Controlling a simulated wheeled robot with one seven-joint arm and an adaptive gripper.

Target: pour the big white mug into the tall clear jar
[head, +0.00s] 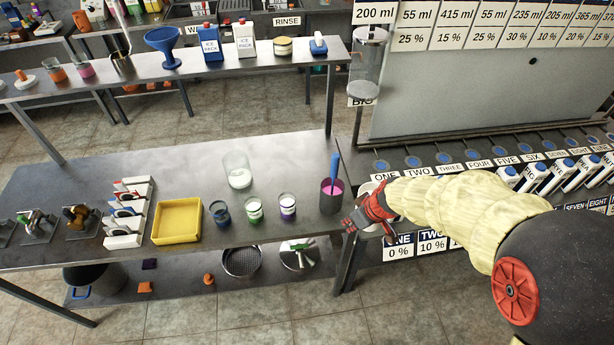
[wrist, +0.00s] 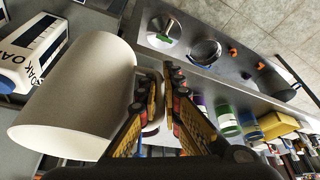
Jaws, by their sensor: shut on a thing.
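My gripper (wrist: 165,98) is shut on the mug's handle. In the head view my gripper (head: 362,218) is at the right end of the near table, and my arm mostly hides the mug, with only a pale bit of it (head: 369,187) showing. I cannot tell whether it touches the surface below. The tall clear jar (head: 237,168) stands upright on the near table, left of my gripper and apart from it, with white stuff in its lower part.
A dark grey pot (head: 331,197) with pink contents and a blue-handled tool stands between my gripper and the jar. Several small filled jars (head: 255,211) stand in front of the jar. A yellow tray (head: 177,221) is further left. Cartons (head: 565,173) line the right counter.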

